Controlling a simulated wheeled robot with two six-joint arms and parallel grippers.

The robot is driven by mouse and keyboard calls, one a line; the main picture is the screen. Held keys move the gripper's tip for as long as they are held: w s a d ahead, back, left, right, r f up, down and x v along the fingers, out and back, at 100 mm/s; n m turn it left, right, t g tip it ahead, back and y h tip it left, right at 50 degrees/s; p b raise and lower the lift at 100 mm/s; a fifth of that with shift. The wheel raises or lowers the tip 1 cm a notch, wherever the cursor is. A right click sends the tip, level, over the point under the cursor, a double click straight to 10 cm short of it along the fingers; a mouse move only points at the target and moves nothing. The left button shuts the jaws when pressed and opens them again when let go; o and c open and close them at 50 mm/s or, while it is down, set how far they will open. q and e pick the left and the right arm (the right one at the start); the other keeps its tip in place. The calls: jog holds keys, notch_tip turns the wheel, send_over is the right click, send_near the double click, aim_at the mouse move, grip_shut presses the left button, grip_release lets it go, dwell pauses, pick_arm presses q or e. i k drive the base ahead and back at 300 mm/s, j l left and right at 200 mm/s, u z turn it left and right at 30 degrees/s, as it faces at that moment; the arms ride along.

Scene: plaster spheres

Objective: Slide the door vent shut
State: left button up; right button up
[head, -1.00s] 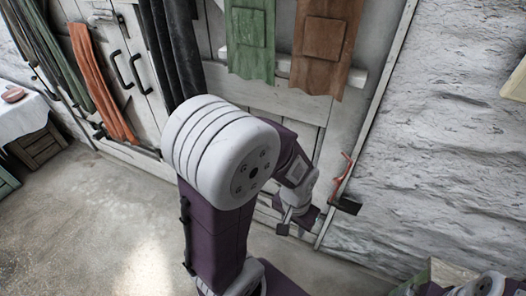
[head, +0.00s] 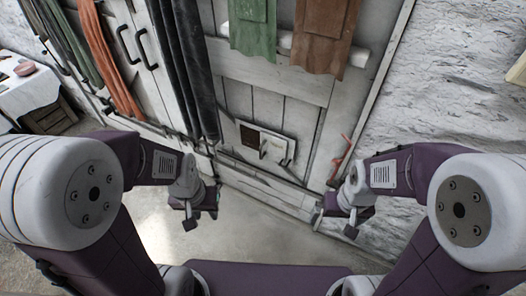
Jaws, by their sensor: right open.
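The door vent (head: 278,151) is a small pale panel low on the white plank door (head: 232,97). A dark brown patch shows at its left end, and a small dark handle stands out near its middle. The patch looks like an uncovered part of the vent, but it is too small to be sure. My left gripper (head: 196,217) is below and left of the vent, apart from it; its jaws are too small to read. My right gripper (head: 338,219) is open and empty, below and right of the vent, also apart from it.
Green (head: 252,25) and brown (head: 322,35) cloths hang above the vent. Dark drapes (head: 185,70) hang left of it. A red hooked tool (head: 343,157) is at the door's right edge, by a rough white wall (head: 450,90). The floor between my grippers is clear.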

aim_at(275, 149)
jog(key=i+l+z, duration=0.15)
jog(key=z, duration=0.2)
jog(key=i+l+z, duration=0.1)
jog(key=i+z, duration=0.25)
jog(key=k, duration=0.1)
